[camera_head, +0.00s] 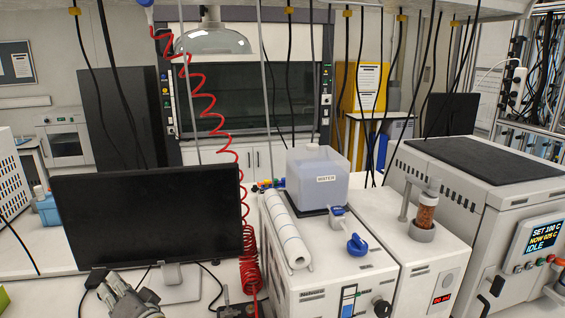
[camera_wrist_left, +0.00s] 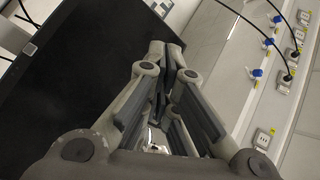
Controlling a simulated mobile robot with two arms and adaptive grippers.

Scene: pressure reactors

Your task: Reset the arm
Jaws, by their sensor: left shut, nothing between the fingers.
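My left gripper (camera_head: 128,300) shows at the bottom left of the head view, in front of the monitor's lower edge. In the left wrist view its fingers (camera_wrist_left: 172,62) are drawn together with nothing between them. The dark monitor (camera_head: 148,218) stands just behind the gripper in the head view. It fills the left side of the wrist view (camera_wrist_left: 70,80). My right gripper does not show in either view.
A white unit bears a paper roll (camera_head: 286,232) and a water container (camera_head: 318,176). A reactor with a display (camera_head: 540,236) stands at right. A red coiled hose (camera_head: 250,272) hangs beside the monitor. Cables lie near its stand (camera_head: 172,282). Wall sockets (camera_wrist_left: 288,72) show in the wrist view.

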